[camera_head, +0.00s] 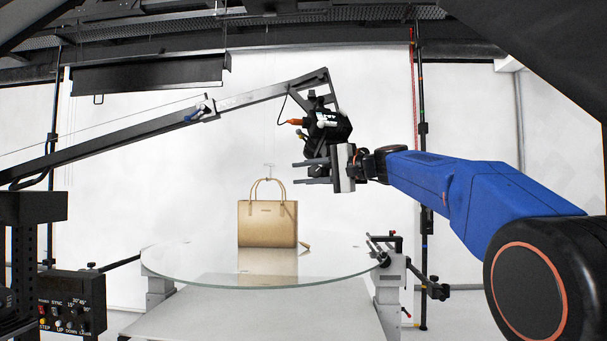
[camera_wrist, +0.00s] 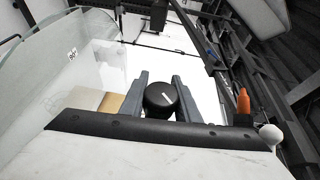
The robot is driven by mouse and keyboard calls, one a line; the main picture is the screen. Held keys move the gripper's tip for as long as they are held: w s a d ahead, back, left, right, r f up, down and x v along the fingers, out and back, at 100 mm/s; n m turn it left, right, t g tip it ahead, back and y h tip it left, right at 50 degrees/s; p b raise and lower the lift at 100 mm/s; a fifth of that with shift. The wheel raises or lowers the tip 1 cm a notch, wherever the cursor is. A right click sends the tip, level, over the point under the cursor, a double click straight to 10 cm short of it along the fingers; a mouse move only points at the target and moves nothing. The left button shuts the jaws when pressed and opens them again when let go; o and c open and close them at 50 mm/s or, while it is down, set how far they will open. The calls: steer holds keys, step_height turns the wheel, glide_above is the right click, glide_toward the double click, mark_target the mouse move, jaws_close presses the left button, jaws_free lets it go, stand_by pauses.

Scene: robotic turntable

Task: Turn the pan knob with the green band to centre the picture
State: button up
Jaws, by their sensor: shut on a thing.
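In the wrist view a round black knob (camera_wrist: 160,97) with a white line on its face sits between the two grey fingers of my gripper (camera_wrist: 160,94). The fingers are shut on its sides. I cannot make out a green band on it; its sides are mostly hidden. In the head view my gripper (camera_head: 296,173) points left, just below the black camera head (camera_head: 330,126) at the end of the crane arm (camera_head: 255,97). The knob cannot be made out there.
An orange handle (camera_wrist: 243,100) and a white ball (camera_wrist: 270,133) are close to the right of my fingers. A tan handbag (camera_head: 267,223) stands on the glass turntable (camera_head: 180,262) below. A black control box (camera_head: 72,304) is at lower left.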

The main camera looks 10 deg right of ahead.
steer(key=shift+s+d+f+n+g+h, duration=0.15)
steer(key=shift+f+n+g+h, duration=0.25)
steer(key=shift+g+h, duration=0.55)
steer(key=shift+d+f+n+g+h, duration=0.25)
steer(key=shift+f+n+g+h, duration=0.2)
steer(key=shift+h, duration=0.95)
steer(key=shift+s+d+f+n+g+h, duration=0.1)
steer(key=shift+d+f+n+g+h, duration=0.2)
steer(key=shift+g+h, duration=0.65)
steer(key=shift+a+f+t, duration=0.1)
steer(key=shift+t, duration=0.15)
steer(key=o, duration=1)
steer(key=shift+o, duration=0.2)
